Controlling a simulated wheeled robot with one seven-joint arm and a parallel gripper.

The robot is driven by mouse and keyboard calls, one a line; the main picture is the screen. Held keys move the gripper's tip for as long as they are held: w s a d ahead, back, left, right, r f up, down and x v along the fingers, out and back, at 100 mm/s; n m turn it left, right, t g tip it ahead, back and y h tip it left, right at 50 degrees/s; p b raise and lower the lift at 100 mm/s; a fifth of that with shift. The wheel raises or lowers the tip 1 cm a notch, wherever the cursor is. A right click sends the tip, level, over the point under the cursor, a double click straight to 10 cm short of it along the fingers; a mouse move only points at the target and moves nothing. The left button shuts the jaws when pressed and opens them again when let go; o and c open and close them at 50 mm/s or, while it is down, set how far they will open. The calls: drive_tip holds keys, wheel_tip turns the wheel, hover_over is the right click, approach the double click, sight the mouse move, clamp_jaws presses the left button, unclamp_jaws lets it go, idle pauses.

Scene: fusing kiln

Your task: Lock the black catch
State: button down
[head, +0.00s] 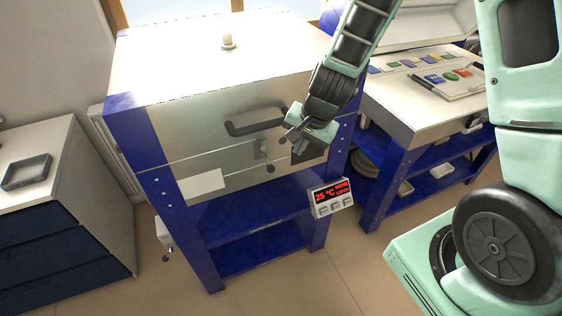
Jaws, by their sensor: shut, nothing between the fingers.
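The kiln (205,125) is a pale metal box in a blue frame, with its lid down. A dark bar handle (255,126) is on its front. A black block (308,153) sits on the front at the right, just below my gripper, which partly hides it; it looks like the black catch, but I cannot tell its position. A smaller grey metal catch (264,152) hangs left of it, below the handle. My gripper (287,137) is shut and empty in front of the kiln, by the handle's right end. I cannot tell whether it touches anything.
A control box (331,197) with red digits reading 25 °C sticks out at the kiln's lower right. A side bench (425,105) with a board and coloured pieces stands right. A drawer cabinet (75,160) with a dark tray (27,172) stands left. Floor in front is clear.

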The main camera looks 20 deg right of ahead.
sight(267, 161)
drive_tip(key=w+a+f+p, duration=0.1)
drive_tip(key=w+a+f, duration=0.1)
drive_tip(key=a+f, duration=0.2)
drive_tip(key=shift+p+x, duration=0.35)
drive_tip(key=shift+x, duration=0.75)
drive_tip(key=shift+w+d, duration=0.15)
drive_tip(key=shift+d, duration=0.05)
drive_tip(key=shift+f, duration=0.1)
